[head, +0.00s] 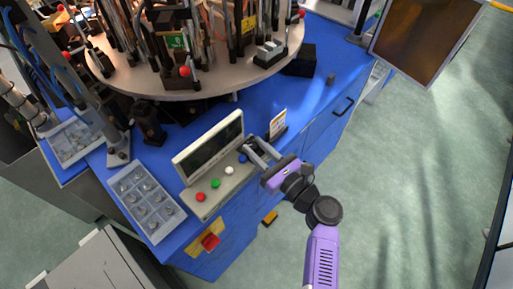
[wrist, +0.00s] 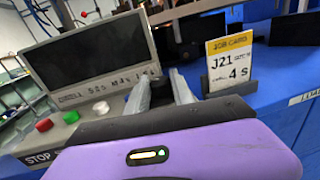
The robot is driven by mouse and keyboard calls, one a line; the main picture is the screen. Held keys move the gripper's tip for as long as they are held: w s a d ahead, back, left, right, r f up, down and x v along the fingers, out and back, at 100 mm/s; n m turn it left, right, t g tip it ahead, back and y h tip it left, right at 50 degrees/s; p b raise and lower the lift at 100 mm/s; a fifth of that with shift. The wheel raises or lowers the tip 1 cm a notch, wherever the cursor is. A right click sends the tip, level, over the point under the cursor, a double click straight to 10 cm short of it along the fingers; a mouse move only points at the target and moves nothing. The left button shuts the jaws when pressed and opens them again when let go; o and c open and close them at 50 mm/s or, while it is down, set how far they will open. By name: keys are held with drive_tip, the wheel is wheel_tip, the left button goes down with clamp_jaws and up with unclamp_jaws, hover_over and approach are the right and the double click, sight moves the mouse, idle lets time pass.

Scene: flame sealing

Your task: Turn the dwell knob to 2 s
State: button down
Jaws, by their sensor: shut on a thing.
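The control box (head: 208,203) stands at the front edge of the blue bench, with a dark display (head: 208,147) behind its sloped face. Red, green and white buttons run along the face. My gripper (head: 250,148) reaches over this right end, shut on the dwell knob, which is mostly hidden by the fingers. The display (wrist: 88,65) carries small text, too blurred to read surely.
A yellow-topped job card (wrist: 229,62) reading "J21" and "4 s" stands just right of my fingers. A rotary table (head: 200,80) with fixtures is behind. A parts tray (head: 147,205) lies left of the box. Open floor lies to the right.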

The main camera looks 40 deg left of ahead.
drive_tip(key=n+g+b, duration=0.1)
drive_tip(key=g, duration=0.1)
drive_tip(key=n+g+b, duration=0.1)
drive_tip(key=g+b, duration=0.1)
drive_tip(key=n+g+b, duration=0.1)
drive_tip(key=g, duration=0.1)
drive_tip(key=shift+w+f+n+b, duration=0.35)
drive_tip(key=shift+w+n+b, duration=0.05)
drive_tip(key=n+g+b, duration=0.2)
drive_tip(key=g+b, duration=0.1)
drive_tip(key=shift+w+b, duration=0.1)
drive_tip(key=shift+b, duration=0.3)
drive_tip(key=shift+r+n+g+h+b, duration=0.15)
drive_tip(key=shift+n+g+h+b, duration=0.4)
drive_tip(key=shift+g, duration=0.25)
drive_tip(key=shift+r, duration=0.1)
drive_tip(key=c, duration=1.4)
unclamp_jaws()
drive_tip(key=shift+b+v, duration=0.3)
drive_tip(key=shift+v, duration=3.55)
drive_tip(key=shift+w, duration=0.1)
